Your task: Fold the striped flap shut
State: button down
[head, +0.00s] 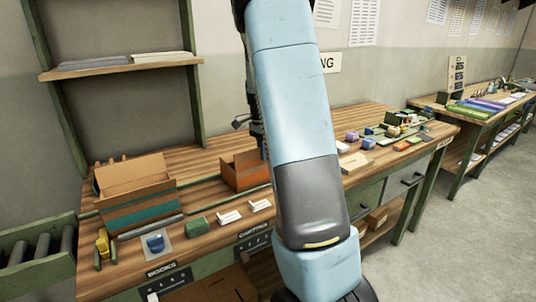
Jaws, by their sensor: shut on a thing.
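A brown cardboard box (137,205) with a teal stripe across its front stands at the left of the wooden workbench. A brown panel (131,172) rises at its back, so the box looks open. An orange-brown box (240,172) stands further right, partly hidden behind my blue arm. I cannot tell which panel is the striped flap. My arm crosses the middle of the head view. A dark mechanical part shows behind its left edge, above the orange-brown box. My gripper's fingertips do not show, and the arm hides what lies behind it.
In front of the boxes lie a yellow tape-dispenser-like object (103,243), a blue object (155,243) on a pale sheet, a green block (197,225) and white card holders (229,217). Small coloured items crowd the bench's right part. A roller conveyor (38,248) adjoins the left end.

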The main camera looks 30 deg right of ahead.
aim_at(259, 153)
jog(key=w+g, duration=0.1)
jog(key=g, duration=0.2)
jog(key=w+f+g, duration=0.1)
jog(key=g, duration=0.2)
jog(key=w+f+g, duration=0.1)
jog(key=g, duration=0.3)
jog(key=shift+a+h, duration=0.1)
jog(key=shift+h, duration=0.2)
jog(key=shift+w+f+g, duration=0.1)
jog(key=shift+g, duration=0.2)
jog(key=c, duration=1.3)
grip_release()
